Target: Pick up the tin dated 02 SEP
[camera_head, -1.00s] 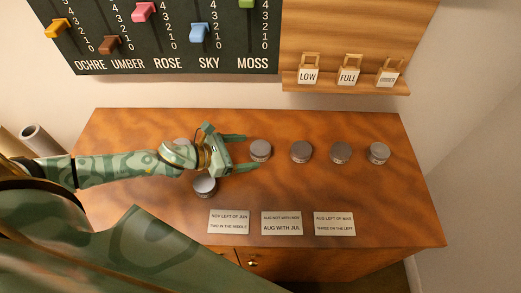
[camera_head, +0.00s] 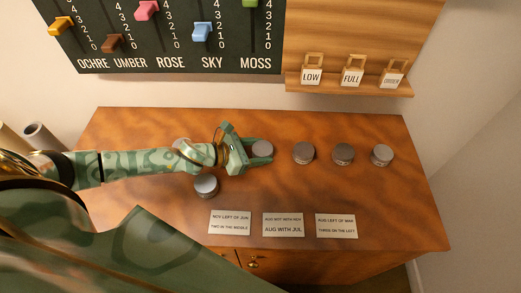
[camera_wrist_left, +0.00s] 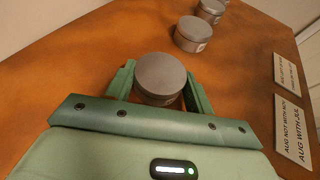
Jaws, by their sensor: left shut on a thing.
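My left gripper (camera_head: 258,151) reaches in from the left over the table. Its two fingers are shut on a round grey tin (camera_head: 262,148), one finger on each side, and the tin appears to rest on the tabletop. In the left wrist view the same tin (camera_wrist_left: 160,76) sits between the green fingers (camera_wrist_left: 160,90). Its date label is not readable from here. More grey tins stand to the right in a row: one (camera_head: 304,152), another (camera_head: 343,153) and the rightmost (camera_head: 382,154). My right gripper is not in view.
Another tin (camera_head: 206,185) stands below my left forearm, and one (camera_head: 181,144) is partly hidden behind it. Three cards (camera_head: 283,224) lie along the table's front. A shelf (camera_head: 350,85) with small tagged blocks is on the wall behind.

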